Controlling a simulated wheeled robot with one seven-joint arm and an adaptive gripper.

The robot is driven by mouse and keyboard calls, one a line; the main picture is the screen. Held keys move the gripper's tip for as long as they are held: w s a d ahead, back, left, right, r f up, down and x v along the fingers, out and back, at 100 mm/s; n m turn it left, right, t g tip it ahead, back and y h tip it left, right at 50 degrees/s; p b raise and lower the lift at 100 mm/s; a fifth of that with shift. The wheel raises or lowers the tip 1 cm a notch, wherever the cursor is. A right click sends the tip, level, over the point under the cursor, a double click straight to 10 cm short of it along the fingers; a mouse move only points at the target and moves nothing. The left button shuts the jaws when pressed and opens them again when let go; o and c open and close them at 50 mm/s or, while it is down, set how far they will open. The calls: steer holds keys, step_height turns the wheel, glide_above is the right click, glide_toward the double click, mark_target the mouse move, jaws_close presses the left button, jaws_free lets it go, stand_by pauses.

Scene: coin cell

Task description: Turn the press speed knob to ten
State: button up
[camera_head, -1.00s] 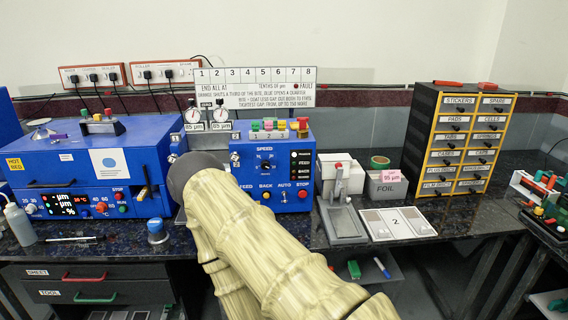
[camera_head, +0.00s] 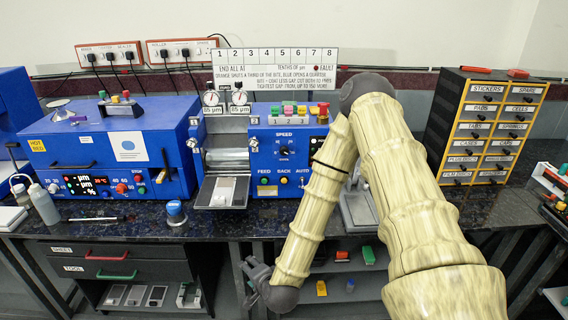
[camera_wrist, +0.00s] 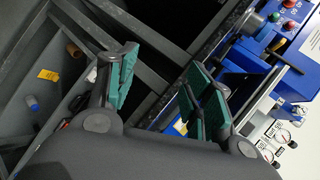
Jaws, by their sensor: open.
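The black press speed knob (camera_head: 284,152) sits under the word SPEED on the blue press box (camera_head: 262,170) in the head view. Its pointer setting is too small to read. My gripper (camera_head: 256,280) hangs low in front of the bench, below and left of the knob, well apart from it. In the wrist view my gripper (camera_wrist: 160,88) has its green-padded fingers spread wide with nothing between them. The knob cannot be made out in the wrist view.
My arm covers the press's right side. Left stand a blue oven-like box (camera_head: 110,150), a squeeze bottle (camera_head: 44,204) and a blue-capped jar (camera_head: 175,212). A drawer cabinet (camera_head: 485,130) stands right. The bench edge and shelf (camera_head: 345,290) lie near my gripper.

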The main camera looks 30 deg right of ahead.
steer(key=w+d+r+m+t+h+p, duration=0.1)
steer(key=w+d+r+m+t+h, duration=0.1)
steer(key=w+d+r+m, duration=0.3)
steer(key=w+d+r+m+t+h, duration=0.1)
steer(key=w+d+r+m, duration=0.15)
steer(key=r, duration=0.45)
steer(key=m+t+h+p, duration=0.1)
steer(key=m+h+p, duration=0.1)
steer(key=m+h, duration=0.55)
glide_toward(284, 152)
steer(key=shift+m+y, duration=0.6)
steer(key=shift+y, duration=0.35)
steer(key=p+x, duration=0.1)
steer(key=x, duration=0.1)
steer(key=p+x, duration=0.1)
steer(key=x, duration=0.2)
steer(key=r+p+x, duration=0.1)
steer(key=x, duration=0.2)
steer(key=shift+d, duration=0.55)
steer(key=c, duration=1)
